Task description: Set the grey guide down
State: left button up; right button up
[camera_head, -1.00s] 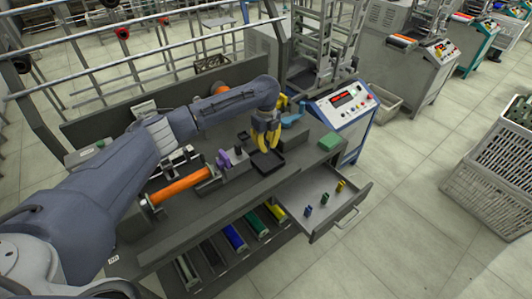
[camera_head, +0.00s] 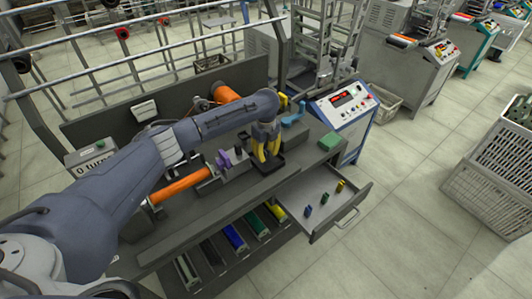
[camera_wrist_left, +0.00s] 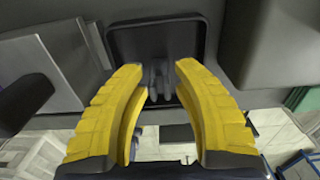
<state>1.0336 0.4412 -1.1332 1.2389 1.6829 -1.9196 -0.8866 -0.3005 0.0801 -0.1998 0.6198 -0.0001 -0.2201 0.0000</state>
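My left gripper (camera_head: 266,158) points down over a small black tray (camera_head: 258,171) on the bench. In the left wrist view its two yellow fingers (camera_wrist_left: 158,85) stand apart, with the black tray (camera_wrist_left: 122,38) beyond their tips. A small grey piece, which looks like the guide (camera_wrist_left: 160,82), shows between the fingertips, over or in the tray. Narrow dark gaps seem to separate it from the fingers. Whether it rests on the tray floor is hard to tell. In the head view the fingers hide it. My right gripper is not in view.
A purple part (camera_head: 223,160) and an orange roll (camera_head: 182,186) are left of the tray. An open drawer (camera_head: 325,197) with small coloured pieces juts out in front. A green block (camera_head: 330,141) and a control box (camera_head: 345,105) stand to the right.

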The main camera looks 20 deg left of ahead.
aim_at(266, 150)
pick_arm(q)
jog(key=shift+o, duration=0.7)
notch_tip(266, 150, up, 12)
jog(key=shift+r, duration=0.15)
